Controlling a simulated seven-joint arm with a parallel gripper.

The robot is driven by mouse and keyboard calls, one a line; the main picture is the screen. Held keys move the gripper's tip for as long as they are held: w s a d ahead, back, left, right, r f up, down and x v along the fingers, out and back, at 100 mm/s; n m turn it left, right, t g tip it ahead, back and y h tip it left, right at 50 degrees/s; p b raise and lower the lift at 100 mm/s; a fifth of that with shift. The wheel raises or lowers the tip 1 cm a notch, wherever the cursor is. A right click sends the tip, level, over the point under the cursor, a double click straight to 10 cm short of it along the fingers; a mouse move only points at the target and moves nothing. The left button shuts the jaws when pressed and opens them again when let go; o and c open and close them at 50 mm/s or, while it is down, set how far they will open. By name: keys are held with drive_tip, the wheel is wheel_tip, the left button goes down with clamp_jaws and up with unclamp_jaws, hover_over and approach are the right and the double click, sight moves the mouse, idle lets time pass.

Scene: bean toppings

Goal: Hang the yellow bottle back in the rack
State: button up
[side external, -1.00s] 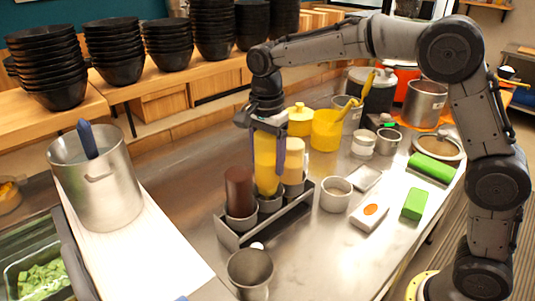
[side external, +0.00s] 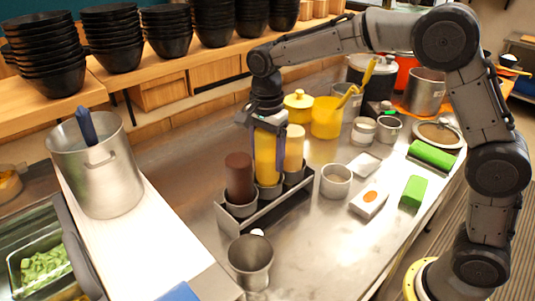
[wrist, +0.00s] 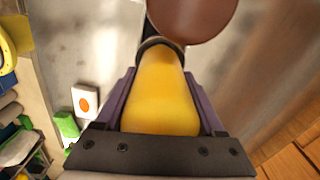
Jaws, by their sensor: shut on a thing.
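The yellow bottle (side external: 265,158) is upright in my gripper (side external: 267,143), at the middle place of the rack (side external: 265,212). Its lower end is at the middle ring holder, and the holder partly hides it. In the wrist view the yellow bottle (wrist: 160,95) lies between both purple fingers of my gripper (wrist: 160,100), its narrow end at a dark ring. The fingers are shut on its sides. A brown-red bottle (side external: 239,178) stands in the rack's near place, and a cream bottle (side external: 294,148) stands in the far place.
A metal cup (side external: 251,262) stands in front of the rack, and a small metal bowl (side external: 335,181) stands to its right. A large steel pot (side external: 98,170) is at the left. Yellow containers (side external: 326,118) are behind.

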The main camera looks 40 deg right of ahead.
sight(268, 137)
drive_tip(key=shift+f, duration=0.15)
drive_tip(key=shift+f, duration=1.2)
drive_tip(key=o, duration=0.8)
drive_tip(key=shift+r, duration=3.75)
